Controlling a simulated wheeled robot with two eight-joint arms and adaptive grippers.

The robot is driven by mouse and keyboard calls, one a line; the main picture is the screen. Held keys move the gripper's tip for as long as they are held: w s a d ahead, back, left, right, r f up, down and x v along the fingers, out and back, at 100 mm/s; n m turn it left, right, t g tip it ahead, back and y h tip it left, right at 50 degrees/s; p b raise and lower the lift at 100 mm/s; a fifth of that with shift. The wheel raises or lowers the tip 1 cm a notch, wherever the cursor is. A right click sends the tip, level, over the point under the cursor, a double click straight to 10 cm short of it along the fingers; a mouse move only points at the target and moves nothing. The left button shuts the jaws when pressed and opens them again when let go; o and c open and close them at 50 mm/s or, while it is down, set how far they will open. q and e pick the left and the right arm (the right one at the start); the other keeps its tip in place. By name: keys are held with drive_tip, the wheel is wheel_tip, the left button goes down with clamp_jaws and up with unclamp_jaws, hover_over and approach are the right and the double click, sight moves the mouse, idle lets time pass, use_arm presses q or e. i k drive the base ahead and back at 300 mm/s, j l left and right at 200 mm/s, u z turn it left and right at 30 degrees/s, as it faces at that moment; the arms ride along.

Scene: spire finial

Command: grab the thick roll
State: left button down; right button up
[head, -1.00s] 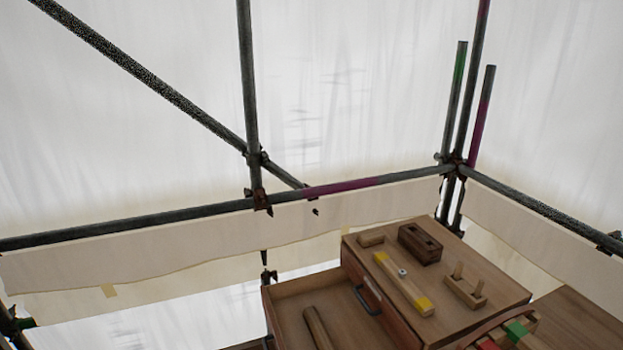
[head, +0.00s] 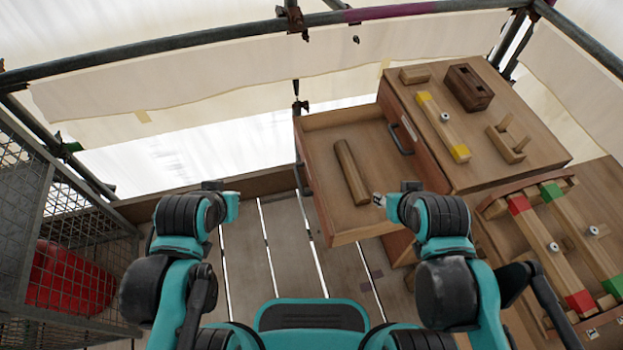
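A thick brown wooden roll (head: 350,172) lies in the pulled-out drawer (head: 318,128) of the wooden chest, slanting from upper left to lower right. It touches nothing but the drawer floor. My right gripper (head: 379,199) is near the drawer's front right corner, to the right of and below the roll's lower end, apart from it in the picture. My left gripper (head: 212,185) is over the plank floor, well left of the drawer. Both grippers are small and mostly hidden by my wrists, so their fingers cannot be made out.
The chest top (head: 500,90) carries a yellow-ended bar (head: 442,125), a dark slotted block (head: 469,88), a small block (head: 415,75) and a two-pegged block (head: 507,142). A rack with coloured bars (head: 562,245) stands right. A mesh cage (head: 60,220) holding a red container (head: 68,280) stands left.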

sight(357, 189)
drive_tip(key=i+j+z, duration=0.1)
drive_tip(key=z, duration=0.3)
drive_tip(key=j+z, duration=0.2)
drive_tip(key=z, duration=0.25)
drive_tip(key=i+j+z, duration=0.1)
drive_tip(key=z, duration=0.3)
drive_tip(key=k+j, duration=0.05)
drive_tip(key=j, duration=0.05)
